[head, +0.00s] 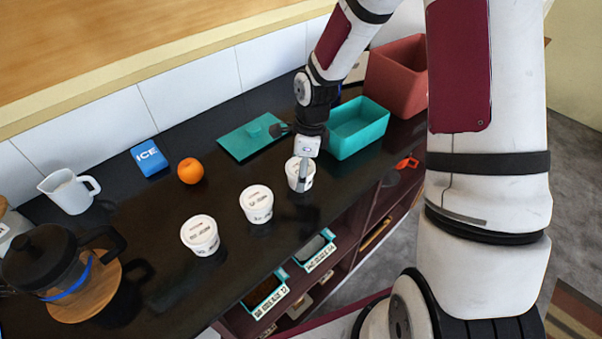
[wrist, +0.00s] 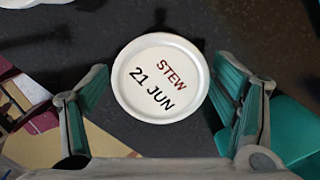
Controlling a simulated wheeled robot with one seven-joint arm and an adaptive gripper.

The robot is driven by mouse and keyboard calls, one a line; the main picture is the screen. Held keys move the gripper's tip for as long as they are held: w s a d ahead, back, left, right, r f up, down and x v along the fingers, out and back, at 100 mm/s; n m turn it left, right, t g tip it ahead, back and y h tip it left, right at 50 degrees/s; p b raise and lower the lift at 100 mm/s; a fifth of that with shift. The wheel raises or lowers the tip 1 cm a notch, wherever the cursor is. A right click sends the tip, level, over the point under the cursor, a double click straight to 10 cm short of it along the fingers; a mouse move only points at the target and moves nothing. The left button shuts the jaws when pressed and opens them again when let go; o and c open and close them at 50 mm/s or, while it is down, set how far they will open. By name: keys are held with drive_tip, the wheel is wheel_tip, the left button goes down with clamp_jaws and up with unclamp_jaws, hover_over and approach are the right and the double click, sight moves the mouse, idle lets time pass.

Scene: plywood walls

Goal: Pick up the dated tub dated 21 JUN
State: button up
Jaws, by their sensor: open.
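The tub dated 21 JUN (wrist: 160,78) shows in the wrist view with a round white lid that reads STEW and 21 JUN. In the head view it is the rightmost white tub (head: 293,174), standing on the black counter and partly hidden by my gripper. My gripper (head: 304,178) is open above it. In the wrist view the two fingers of my gripper (wrist: 163,110) lie left and right of the lid, with gaps on both sides. Two similar white tubs, a middle one (head: 257,205) and a left one (head: 200,237), stand apart on the counter.
A teal bin (head: 357,128) stands close right of the tub, with its teal lid (head: 245,141) flat behind. An orange (head: 190,171), a blue ICE pack (head: 149,158), a white jug (head: 69,191) and a coffee press (head: 60,265) are to the left. A red bin (head: 398,75) stands back right.

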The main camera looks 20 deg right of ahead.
drive_tip(key=shift+a+f, duration=0.1)
drive_tip(key=shift+f, duration=0.7)
drive_tip(key=c, duration=1.3)
drive_tip(key=shift+w+r, duration=0.1)
